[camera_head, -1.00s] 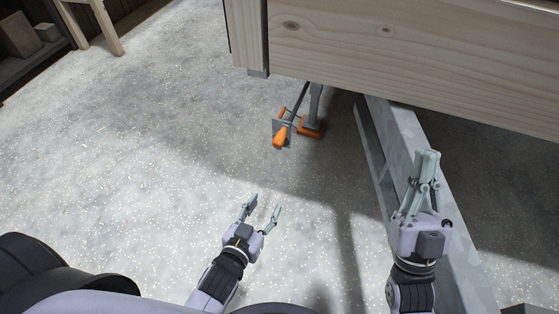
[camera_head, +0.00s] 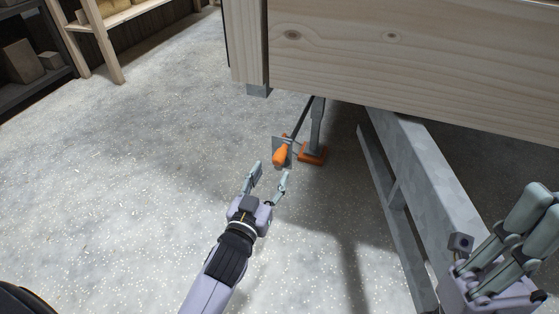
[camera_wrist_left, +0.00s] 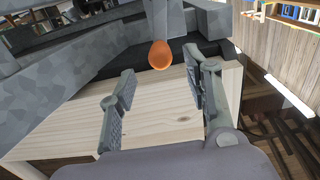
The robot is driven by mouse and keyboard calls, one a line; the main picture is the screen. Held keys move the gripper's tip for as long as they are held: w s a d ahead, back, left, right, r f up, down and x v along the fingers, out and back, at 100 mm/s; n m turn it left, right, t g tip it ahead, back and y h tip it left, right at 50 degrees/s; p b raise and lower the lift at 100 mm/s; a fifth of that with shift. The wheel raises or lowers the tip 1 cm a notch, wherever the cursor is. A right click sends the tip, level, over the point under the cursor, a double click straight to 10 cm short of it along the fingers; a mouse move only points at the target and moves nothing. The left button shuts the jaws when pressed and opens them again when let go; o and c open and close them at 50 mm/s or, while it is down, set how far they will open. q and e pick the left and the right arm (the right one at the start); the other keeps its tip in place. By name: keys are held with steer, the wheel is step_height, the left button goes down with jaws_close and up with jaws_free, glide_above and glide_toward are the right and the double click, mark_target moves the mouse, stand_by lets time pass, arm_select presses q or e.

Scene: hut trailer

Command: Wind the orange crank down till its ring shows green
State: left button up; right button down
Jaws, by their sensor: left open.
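The orange crank handle (camera_head: 281,154) hangs at the end of a dark rod, beside a grey plate, under the corner of the wooden trailer body. In the left wrist view the orange handle (camera_wrist_left: 160,55) shows beyond the fingers and between their lines. My left gripper (camera_head: 270,172) is open and empty, with its fingertips just short of the handle. I cannot make out a ring or its colour. My right gripper (camera_head: 535,210) is at the lower right, away from the crank; its fingers lie close together with nothing seen between them.
A grey support leg (camera_head: 317,125) stands on an orange foot (camera_head: 313,154) just right of the crank. The wooden trailer side (camera_head: 410,60) overhangs it. A grey metal beam (camera_head: 425,190) runs along the right. The floor at left is clear, with shelving (camera_head: 110,45) behind.

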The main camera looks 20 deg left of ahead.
mark_target(280, 158)
arm_select(q)
steer(key=w+b, duration=0.1)
steer(key=w, duration=0.6)
steer(key=shift+w+d+b, duration=0.1)
steer(key=shift+w+b, duration=0.1)
steer(key=shift+b, duration=0.2)
jaws_close()
stand_by(0.4)
